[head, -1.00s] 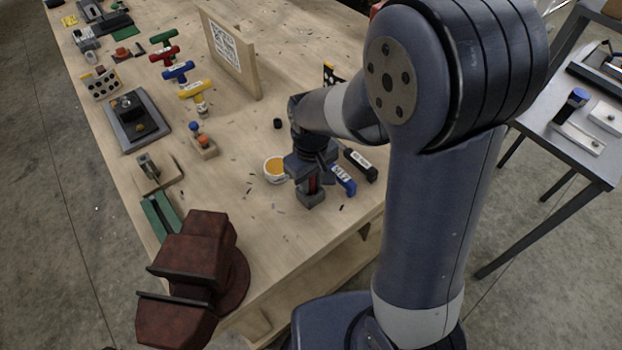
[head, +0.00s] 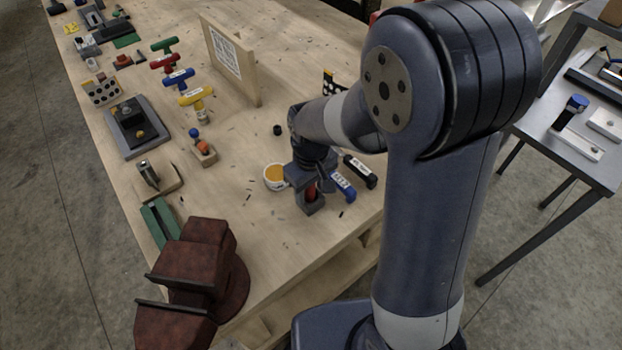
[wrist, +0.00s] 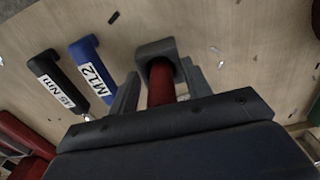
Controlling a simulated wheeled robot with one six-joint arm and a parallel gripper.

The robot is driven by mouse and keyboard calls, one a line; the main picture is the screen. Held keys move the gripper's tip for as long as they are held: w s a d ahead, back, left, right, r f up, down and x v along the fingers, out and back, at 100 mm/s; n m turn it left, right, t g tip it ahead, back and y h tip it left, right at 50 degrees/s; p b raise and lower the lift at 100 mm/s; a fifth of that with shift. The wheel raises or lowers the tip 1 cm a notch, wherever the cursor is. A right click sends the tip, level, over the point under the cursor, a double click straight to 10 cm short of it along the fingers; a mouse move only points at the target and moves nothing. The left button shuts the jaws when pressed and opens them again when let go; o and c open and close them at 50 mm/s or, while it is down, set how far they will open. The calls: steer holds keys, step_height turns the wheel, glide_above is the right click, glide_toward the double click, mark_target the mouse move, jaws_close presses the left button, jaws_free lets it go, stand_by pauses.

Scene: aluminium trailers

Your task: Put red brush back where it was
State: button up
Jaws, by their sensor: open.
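The red brush (wrist: 160,86) shows in the wrist view as a red cylinder with its far end in a grey block-like holder (wrist: 155,48). My gripper (wrist: 160,90) is open, with one grey finger on each side of the red cylinder. I cannot tell whether either finger touches it. In the head view a bit of the red brush (head: 311,191) shows below my gripper (head: 311,182), at the grey holder (head: 313,206) on the bench. My gripper's body hides most of the brush, and its bristles are not visible.
A blue M12 tool (head: 343,187) and a black tool (head: 361,172) lie close to the right of my gripper. A white tub with orange contents (head: 275,177) stands close to the left. A dark red vise (head: 205,265) stands at the bench's front corner.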

step_height(320, 180, up, 12)
steer(key=shift+r, duration=0.15)
